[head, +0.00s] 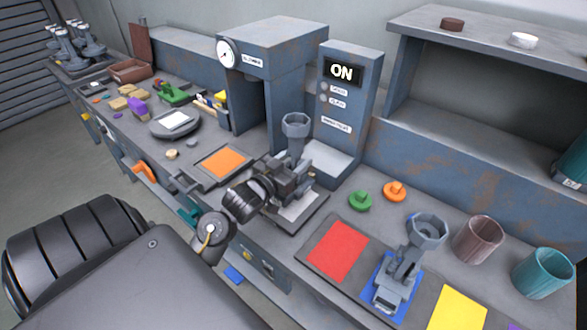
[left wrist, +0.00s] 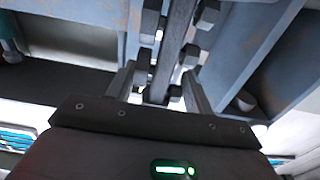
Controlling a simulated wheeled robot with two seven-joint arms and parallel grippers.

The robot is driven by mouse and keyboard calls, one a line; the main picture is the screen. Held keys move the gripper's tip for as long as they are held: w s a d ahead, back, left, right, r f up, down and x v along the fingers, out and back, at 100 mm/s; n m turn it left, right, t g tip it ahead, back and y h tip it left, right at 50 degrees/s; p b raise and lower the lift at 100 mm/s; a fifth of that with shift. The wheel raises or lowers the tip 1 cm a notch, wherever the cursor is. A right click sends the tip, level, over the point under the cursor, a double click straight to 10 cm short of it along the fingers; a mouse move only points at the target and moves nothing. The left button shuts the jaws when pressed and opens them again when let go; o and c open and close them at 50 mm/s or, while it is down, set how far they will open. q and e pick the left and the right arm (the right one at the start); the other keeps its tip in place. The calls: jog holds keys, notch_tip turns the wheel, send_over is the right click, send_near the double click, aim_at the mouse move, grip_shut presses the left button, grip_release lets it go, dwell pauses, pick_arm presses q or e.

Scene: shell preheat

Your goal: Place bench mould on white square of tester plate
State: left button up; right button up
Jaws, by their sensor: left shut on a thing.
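A grey mould with a round cup on top (head: 295,125) stands upright in my left gripper (head: 296,172), in front of the machine marked ON. My left gripper is shut on its lower part. The left wrist view shows the two fingers (left wrist: 158,85) either side of a grey bar (left wrist: 172,50). Below the gripper in the head view is a dark plate with a white square (head: 300,208), partly hidden by the gripper. I cannot tell whether the mould touches it. A second grey mould with a cup (head: 403,265) stands on a blue square. My right gripper is not in view.
The press with a gauge (head: 262,60) and the ON panel (head: 345,100) rise behind the mould. A red square (head: 338,250), an orange square (head: 222,162), green (head: 360,201) and orange (head: 395,191) knobbed pieces, and brown (head: 478,240) and teal (head: 542,272) cups surround the area.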

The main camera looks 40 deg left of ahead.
pick_arm(q)
jog(key=shift+w+a+f, duration=0.1)
jog(key=shift+a+f, duration=0.05)
jog(key=shift+f, duration=1.6)
jog(key=o, duration=1)
jog(key=shift+f, duration=0.2)
jog(key=shift+c, duration=0.2)
jog(key=o, duration=0.4)
jog(key=shift+c, duration=0.2)
jog(key=s+b, duration=0.1)
jog(key=s, duration=1.1)
jog(key=shift+r, duration=0.2)
